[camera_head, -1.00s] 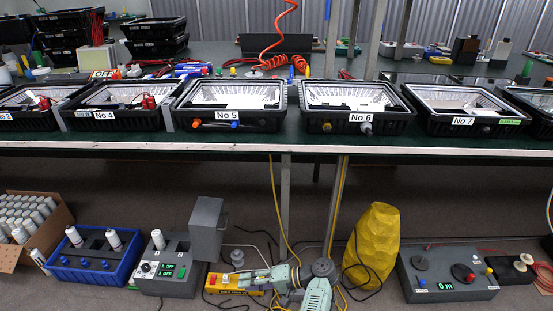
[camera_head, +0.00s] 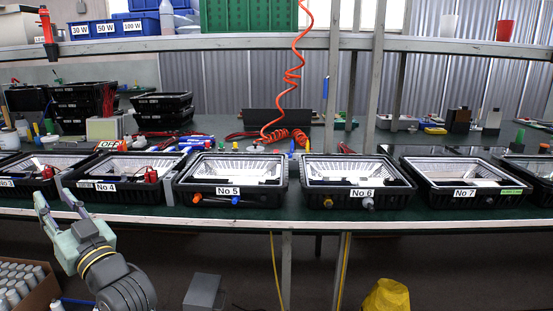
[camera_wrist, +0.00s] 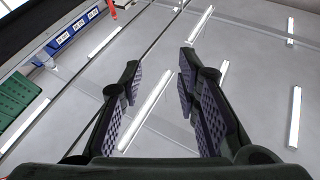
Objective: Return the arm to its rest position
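My gripper (camera_head: 58,206) is at the lower left in the head view, raised in front of the bench edge, below the housing marked No 4 (camera_head: 105,187). Its fingers point upward and stand apart. In the wrist view the two dark, pad-lined fingers (camera_wrist: 158,88) are spread with nothing between them. Behind them are a grey ceiling and white strip lights.
Housings No 5 (camera_head: 228,190), No 6 (camera_head: 362,194) and No 7 (camera_head: 465,193) line the bench front (camera_head: 300,223). A box of white cylinders (camera_head: 20,282) is below my gripper. A grey box (camera_head: 203,290) and yellow object (camera_head: 386,296) are low down. An orange coiled hose (camera_head: 293,75) hangs behind.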

